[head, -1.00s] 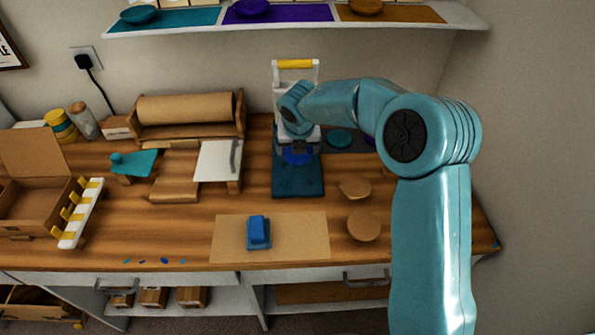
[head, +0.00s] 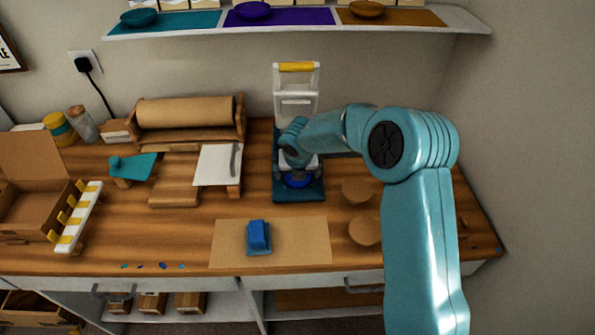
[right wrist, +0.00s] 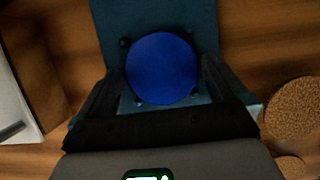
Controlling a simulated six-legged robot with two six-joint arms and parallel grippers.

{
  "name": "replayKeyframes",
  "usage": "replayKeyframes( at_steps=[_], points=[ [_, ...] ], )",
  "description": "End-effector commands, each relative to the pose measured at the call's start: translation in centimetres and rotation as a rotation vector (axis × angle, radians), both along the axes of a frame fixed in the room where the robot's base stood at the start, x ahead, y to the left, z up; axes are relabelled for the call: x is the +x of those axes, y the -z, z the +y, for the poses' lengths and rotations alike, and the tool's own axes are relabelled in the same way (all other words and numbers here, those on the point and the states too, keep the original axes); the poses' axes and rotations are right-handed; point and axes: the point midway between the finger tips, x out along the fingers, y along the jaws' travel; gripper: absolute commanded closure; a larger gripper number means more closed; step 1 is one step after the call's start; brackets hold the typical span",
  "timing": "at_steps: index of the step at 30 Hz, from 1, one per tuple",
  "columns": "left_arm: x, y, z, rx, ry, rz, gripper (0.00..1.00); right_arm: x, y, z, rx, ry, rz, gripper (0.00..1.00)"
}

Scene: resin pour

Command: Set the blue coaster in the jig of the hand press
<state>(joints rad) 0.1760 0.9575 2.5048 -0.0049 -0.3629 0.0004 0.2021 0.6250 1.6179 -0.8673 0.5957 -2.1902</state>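The hand press (head: 297,105) stands at the back of the bench with its yellow handle up. Its dark teal base (head: 312,193) extends toward me. The blue coaster (head: 298,179) is over this base, low down, and my right gripper (head: 296,170) is around it. In the right wrist view the round blue coaster (right wrist: 162,69) lies flat between the two fingers (right wrist: 162,80), which appear to grip its sides. Small dark pins of the jig (right wrist: 124,43) show around its edge. I cannot tell whether the coaster touches the jig floor. My left gripper is out of view.
A brown mat (head: 300,245) with a blue block (head: 258,235) lies in front. Cork discs (head: 356,190) lie right of the press. A white board (head: 217,165) and a paper roll (head: 186,109) are to the left. A shelf (head: 300,24) hangs above.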

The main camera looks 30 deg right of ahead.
Motion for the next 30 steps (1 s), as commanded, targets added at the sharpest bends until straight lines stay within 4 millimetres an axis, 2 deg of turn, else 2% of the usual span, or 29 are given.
replayKeyframes(
  at_steps=[5,8,21,25,30],
  points=[
    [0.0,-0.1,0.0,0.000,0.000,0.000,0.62,0.0,-0.2,0.0,-0.001,0.000,-0.001,0.00],
    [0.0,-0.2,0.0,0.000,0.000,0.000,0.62,-0.1,-0.9,0.1,-0.001,0.001,-0.002,0.00],
    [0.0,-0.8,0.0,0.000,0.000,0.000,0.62,-3.1,-9.5,2.0,0.000,0.000,-0.005,0.00],
    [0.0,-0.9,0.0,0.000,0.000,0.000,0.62,-3.7,-10.9,2.3,-0.001,0.000,-0.002,0.00],
    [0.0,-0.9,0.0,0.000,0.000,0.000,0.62,-3.9,-11.5,2.4,0.000,0.000,0.000,0.00]
  ],
)
